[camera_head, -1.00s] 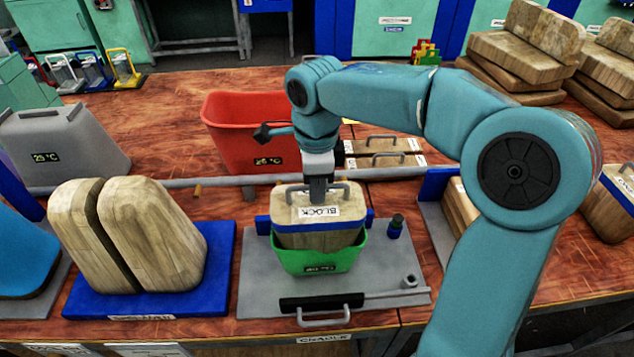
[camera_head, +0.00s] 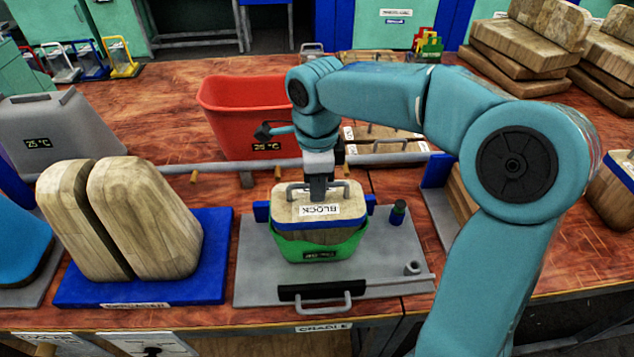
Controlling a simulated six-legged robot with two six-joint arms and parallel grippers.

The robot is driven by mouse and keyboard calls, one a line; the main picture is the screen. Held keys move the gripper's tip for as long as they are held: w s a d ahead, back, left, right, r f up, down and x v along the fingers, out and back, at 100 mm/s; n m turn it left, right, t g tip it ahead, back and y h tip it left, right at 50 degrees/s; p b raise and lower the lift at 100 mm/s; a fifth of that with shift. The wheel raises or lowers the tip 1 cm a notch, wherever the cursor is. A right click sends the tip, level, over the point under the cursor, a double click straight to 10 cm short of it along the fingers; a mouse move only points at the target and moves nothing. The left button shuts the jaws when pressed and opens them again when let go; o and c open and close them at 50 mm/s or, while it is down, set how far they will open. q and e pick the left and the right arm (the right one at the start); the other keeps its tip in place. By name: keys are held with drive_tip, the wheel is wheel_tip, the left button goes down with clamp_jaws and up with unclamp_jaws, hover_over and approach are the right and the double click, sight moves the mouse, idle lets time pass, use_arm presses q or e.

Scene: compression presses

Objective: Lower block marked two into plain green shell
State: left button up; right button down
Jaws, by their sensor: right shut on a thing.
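The wooden block (camera_head: 345,210), with a white label reading BLOCK and a blue band, sits inside the green shell (camera_head: 330,252). Only its upper part shows above the shell's rim. The shell stands on the grey cradle plate (camera_head: 257,275). My right gripper (camera_head: 318,190) is shut on the block's grey top handle, above the middle of the shell. The jaws partly cover the handle, and the block's lower part is hidden in the shell. A number two on the block cannot be made out. My left gripper is not in view.
A red shell (camera_head: 245,125) stands behind, and a grey shell (camera_head: 60,140) at the left. Wooden spreader halves (camera_head: 145,220) stand on a blue base at left. A grey bar (camera_head: 200,167) crosses behind the cradle. More wooden blocks (camera_head: 385,137) lie behind my arm.

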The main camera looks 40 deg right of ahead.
drive_tip(key=shift+f+b, duration=0.35)
drive_tip(key=shift+f, duration=0.1)
drive_tip(key=c, duration=1)
unclamp_jaws()
drive_tip(key=shift+r, duration=0.35)
wheel_tip(320, 180, up, 16)
drive_tip(key=p, duration=0.2)
drive_tip(key=shift+f+p, duration=0.15)
drive_tip(key=shift+p, duration=0.25)
drive_tip(key=shift+s, duration=0.1)
